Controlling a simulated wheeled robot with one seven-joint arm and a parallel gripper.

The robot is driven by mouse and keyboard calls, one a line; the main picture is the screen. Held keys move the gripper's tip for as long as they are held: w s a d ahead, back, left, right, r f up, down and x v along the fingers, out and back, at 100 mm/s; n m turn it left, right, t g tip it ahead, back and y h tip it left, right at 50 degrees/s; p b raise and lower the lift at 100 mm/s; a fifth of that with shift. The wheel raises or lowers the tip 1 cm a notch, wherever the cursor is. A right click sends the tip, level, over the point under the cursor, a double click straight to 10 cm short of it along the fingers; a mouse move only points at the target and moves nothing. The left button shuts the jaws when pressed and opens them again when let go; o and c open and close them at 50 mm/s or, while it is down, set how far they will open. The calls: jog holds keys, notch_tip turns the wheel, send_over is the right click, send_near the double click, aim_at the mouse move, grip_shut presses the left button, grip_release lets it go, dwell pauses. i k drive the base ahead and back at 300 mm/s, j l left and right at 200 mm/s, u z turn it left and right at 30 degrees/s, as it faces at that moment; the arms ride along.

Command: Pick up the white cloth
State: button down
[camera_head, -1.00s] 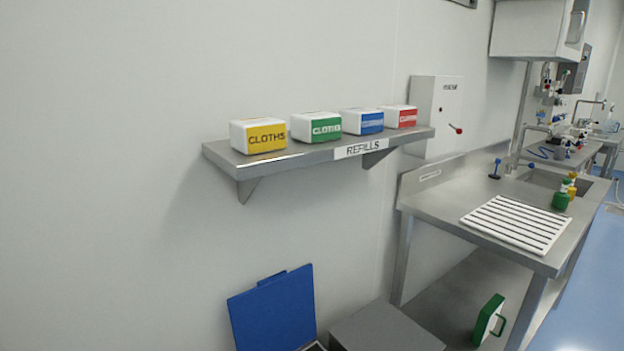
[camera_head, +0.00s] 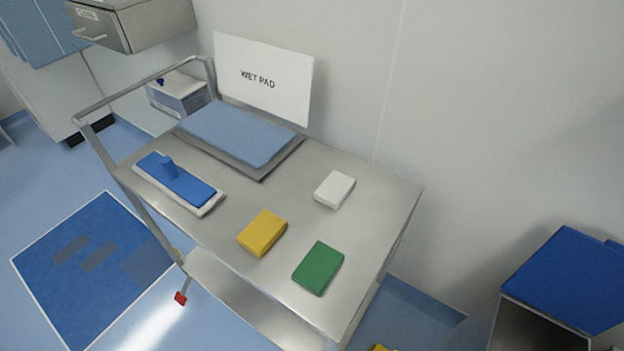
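A small white block-shaped folded cloth (camera_head: 334,189) lies flat on the steel trolley top (camera_head: 225,225), near its back edge by the wall. A yellow cloth (camera_head: 262,233) lies in front of it to the left. A green cloth (camera_head: 318,268) lies in front of it, near the trolley's right end. The three cloths are apart from one another. My gripper is not in view.
A blue flat mop head (camera_head: 177,180) and a blue pad on a tray (camera_head: 238,133) lie on the trolley's left part. A push handle (camera_head: 140,88) rises at left. A blue-lidded bin (camera_head: 568,280) stands right.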

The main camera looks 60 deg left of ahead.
aim_at(334, 189)
jog(key=u, duration=1.4)
